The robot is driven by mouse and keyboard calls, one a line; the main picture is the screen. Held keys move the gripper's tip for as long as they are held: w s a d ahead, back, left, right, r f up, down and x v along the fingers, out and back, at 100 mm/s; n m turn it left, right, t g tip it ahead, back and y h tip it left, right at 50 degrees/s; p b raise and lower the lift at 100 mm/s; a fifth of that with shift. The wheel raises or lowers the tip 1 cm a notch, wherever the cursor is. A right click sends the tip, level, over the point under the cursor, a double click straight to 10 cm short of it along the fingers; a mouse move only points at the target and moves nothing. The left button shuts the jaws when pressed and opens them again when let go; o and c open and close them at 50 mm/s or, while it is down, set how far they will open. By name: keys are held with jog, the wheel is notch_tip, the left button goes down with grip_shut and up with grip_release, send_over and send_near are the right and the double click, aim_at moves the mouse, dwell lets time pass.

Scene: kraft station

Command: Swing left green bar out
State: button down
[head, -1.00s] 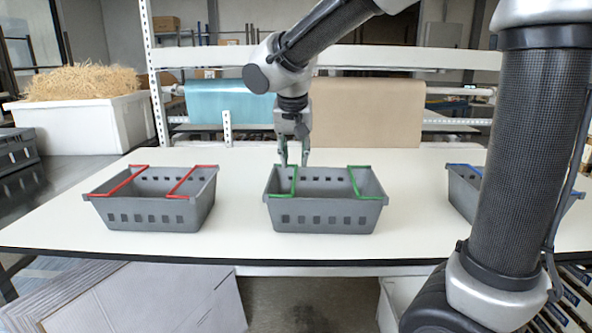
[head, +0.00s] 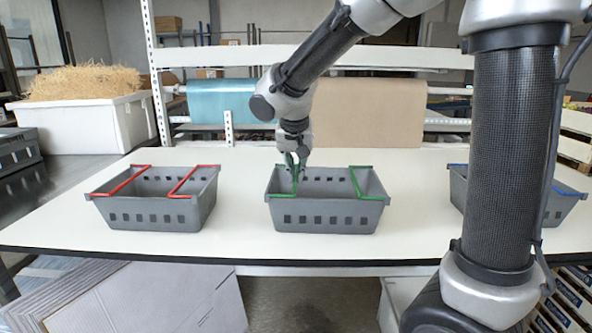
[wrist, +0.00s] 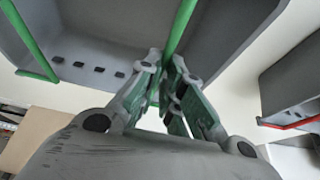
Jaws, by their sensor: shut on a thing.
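A grey bin (head: 325,218) with two green bars stands in the middle of the white table. Its left green bar (head: 283,195) lies across the bin's left part, partly hidden by my gripper. The right green bar (head: 364,185) lies across the right part. My gripper (head: 295,178) points down at the bin's left part, near the back rim. In the wrist view my gripper (wrist: 168,62) is shut on the left green bar (wrist: 183,22), which runs up from between the fingertips. The other green bar (wrist: 30,42) shows at the left there, apart from the fingers.
A grey bin with red bars (head: 155,205) stands to the left. A grey bin with blue bars (head: 560,205) stands to the right, partly behind my arm. Bare table (head: 240,210) lies between the bins. Blue and brown paper rolls (head: 365,115) hang behind.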

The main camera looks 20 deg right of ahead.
jog(key=shift+r, duration=0.1)
jog(key=h, duration=0.1)
jog(key=a+r+h, duration=0.1)
jog(key=g+h, duration=0.1)
jog(key=shift+w+a+r+n, duration=0.15)
jog(key=shift+w+r+n, duration=0.1)
jog(key=shift+n, duration=0.15)
jog(key=w+a+r+n+g+h, duration=0.2)
jog(key=a+h, duration=0.3)
jog(key=h, duration=0.6)
jog(key=shift+a+n+g, duration=0.3)
jog(key=shift+n, duration=0.1)
jog(key=c, duration=1.6)
grip_release()
jog(key=shift+o, duration=0.2)
